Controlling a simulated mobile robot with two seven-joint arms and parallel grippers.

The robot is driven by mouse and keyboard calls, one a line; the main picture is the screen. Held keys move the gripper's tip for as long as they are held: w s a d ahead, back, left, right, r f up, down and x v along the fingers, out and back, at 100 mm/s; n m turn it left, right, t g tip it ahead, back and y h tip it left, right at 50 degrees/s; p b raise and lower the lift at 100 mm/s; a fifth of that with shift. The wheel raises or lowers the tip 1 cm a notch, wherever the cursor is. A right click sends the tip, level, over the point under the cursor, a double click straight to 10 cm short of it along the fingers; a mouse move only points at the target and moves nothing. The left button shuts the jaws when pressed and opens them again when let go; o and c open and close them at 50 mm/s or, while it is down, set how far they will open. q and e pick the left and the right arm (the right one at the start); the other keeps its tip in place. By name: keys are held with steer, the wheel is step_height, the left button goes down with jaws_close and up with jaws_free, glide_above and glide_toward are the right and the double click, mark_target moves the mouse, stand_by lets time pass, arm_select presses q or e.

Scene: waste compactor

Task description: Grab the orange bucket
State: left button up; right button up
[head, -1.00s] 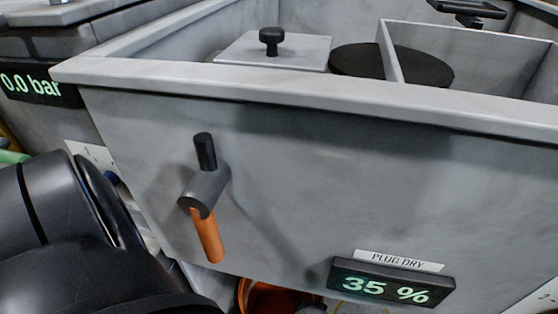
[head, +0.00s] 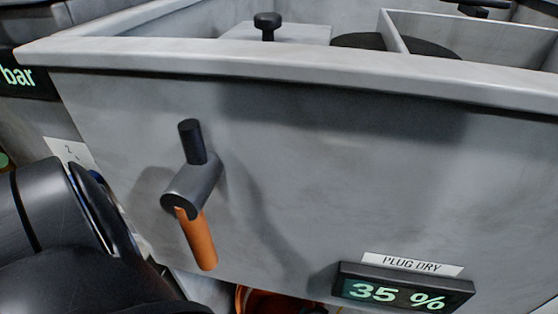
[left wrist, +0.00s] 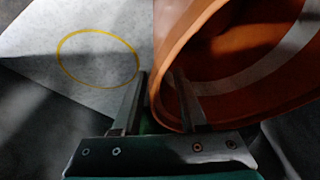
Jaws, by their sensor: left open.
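The orange bucket (left wrist: 172,48) fills the right of the left wrist view, with its open mouth and a pale band inside. My left gripper (left wrist: 160,85) is open at its near rim. One finger is outside the wall and the other shows inside the mouth, so the rim lies between them. I cannot tell whether either finger touches it. In the head view only a small part of the bucket (head: 262,301) shows at the bottom edge, under the grey housing. My left gripper is hidden there, and my right gripper is not in view.
The grey compactor housing (head: 300,150) overhangs the bucket. A valve with an orange handle (head: 197,240) sticks out from its front, left of a "35 %" display (head: 400,292). A yellow ring (left wrist: 98,60) marks a pale floor sheet left of the bucket.

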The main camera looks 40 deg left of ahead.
arm_select(q)
jaws_close()
stand_by(1.4)
